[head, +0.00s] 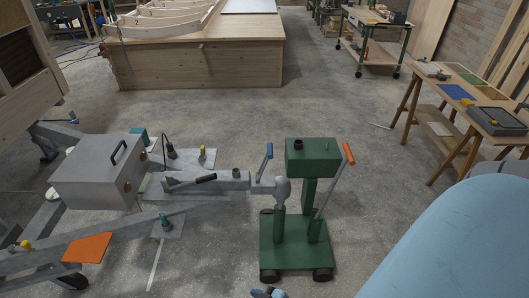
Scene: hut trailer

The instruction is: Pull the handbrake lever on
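A lever with a black grip (206,178) lies low, nearly flat along the top of the grey trailer drawbar (234,184), its grip end pointing right. It looks like the handbrake lever. The drawbar's right end meets a rounded grey coupling (281,189) beside a green wheeled trolley (295,243). A short blue-handled lever (267,156) stands up near the coupling. An orange-handled lever (348,153) leans up at the trolley's right side.
A grey metal box (96,172) with a black handle sits left of the drawbar. An orange plate (84,247) lies on the lower frame. A large pale-blue rounded shape (455,245) fills the lower right. Clear concrete floor (330,110) lies beyond the trolley.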

